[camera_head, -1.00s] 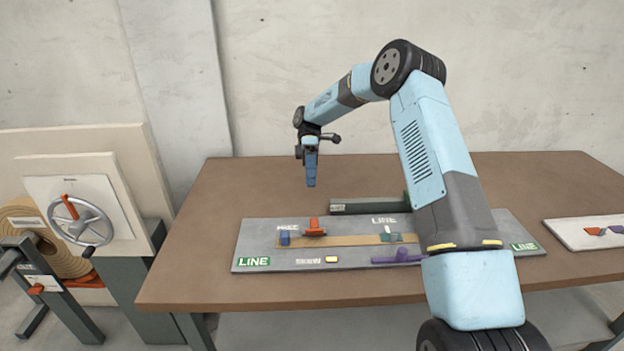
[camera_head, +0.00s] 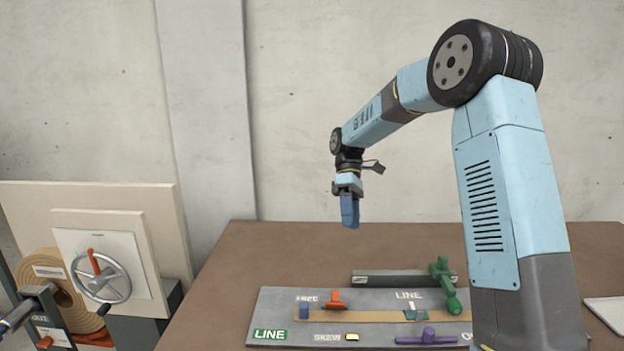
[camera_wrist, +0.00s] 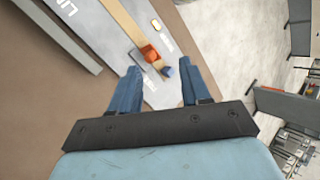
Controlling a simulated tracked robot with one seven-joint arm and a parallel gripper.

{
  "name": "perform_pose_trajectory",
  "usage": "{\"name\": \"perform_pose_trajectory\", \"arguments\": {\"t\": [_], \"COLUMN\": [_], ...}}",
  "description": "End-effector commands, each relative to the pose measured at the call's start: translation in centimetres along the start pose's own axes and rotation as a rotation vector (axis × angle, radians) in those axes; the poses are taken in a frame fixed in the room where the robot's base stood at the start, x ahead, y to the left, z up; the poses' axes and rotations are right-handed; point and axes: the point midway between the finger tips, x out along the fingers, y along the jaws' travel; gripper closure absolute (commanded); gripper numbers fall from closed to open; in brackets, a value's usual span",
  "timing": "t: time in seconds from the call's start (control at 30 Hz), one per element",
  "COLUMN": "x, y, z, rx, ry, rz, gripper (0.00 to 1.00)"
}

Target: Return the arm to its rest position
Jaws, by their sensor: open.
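My gripper (camera_head: 349,222) hangs fingers-down from my arm above the brown table, at the back of the grey line board (camera_head: 275,308). Nothing shows between its fingers. In the wrist view the two blue fingers of my gripper (camera_wrist: 155,88) stand wide apart and empty. Beyond them, well apart from the fingertips, are the orange part (camera_wrist: 150,53) and the small blue block (camera_wrist: 168,71) on the board. My arm is raised and bent, its upper link at the right of the head view.
The table (camera_head: 240,260) carries a grey bar (camera_head: 385,277), a green handle (camera_head: 444,280), an orange part (camera_head: 335,300) and a purple lever (camera_head: 427,338). A handwheel (camera_head: 100,276) on a panel and a tan roll (camera_head: 70,300) stand at left. The wall is behind.

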Motion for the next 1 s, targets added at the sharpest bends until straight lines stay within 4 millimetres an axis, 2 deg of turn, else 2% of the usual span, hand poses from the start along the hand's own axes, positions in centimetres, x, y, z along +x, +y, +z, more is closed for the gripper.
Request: {"name": "perform_pose_trajectory", "arguments": {"t": [0.1, 0.47, 0.77, 1.0], "x": [-0.7, -1.4, -0.6, 0.8], "y": [-2.1, -7.6, -12.0, -15.1], "z": [2.0, 7.9, 12.8, 16.6], "rx": [0.079, 0.319, 0.507, 0.649], "ry": [0.033, 0.169, 0.323, 0.470], "rz": [0.076, 0.273, 0.411, 0.501], "gripper": [0.53, 0.53, 0.53, 0.53]}}
